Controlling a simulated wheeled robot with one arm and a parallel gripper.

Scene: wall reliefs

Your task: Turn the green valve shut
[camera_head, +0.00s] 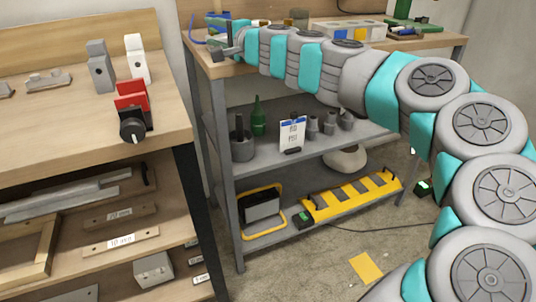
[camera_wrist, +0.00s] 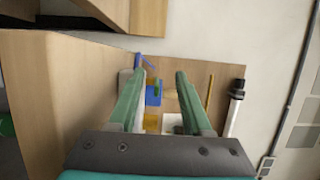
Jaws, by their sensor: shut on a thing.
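The green valve (camera_wrist: 157,87) is a small green part on a blue body (camera_wrist: 152,97), seen between my fingers in the wrist view. My gripper (camera_wrist: 160,73) is shut on it with the two fingers held apart, but the contact itself is hard to make out. In the head view my gripper (camera_head: 230,45) is over the left end of the far bench top (camera_head: 215,70), beside blue and green parts it partly hides. The valve's turn angle cannot be told.
A blue hose (camera_head: 192,28) lies at the bench's left edge. Shelves below hold a green bottle (camera_head: 259,118), a white sign (camera_head: 292,133) and a yellow-striped bar (camera_head: 352,196). A wooden bench (camera_head: 165,100) with a red-and-black switch (camera_head: 132,108) stands at left. A grey-white pipe (camera_wrist: 233,108) stands right of my fingers.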

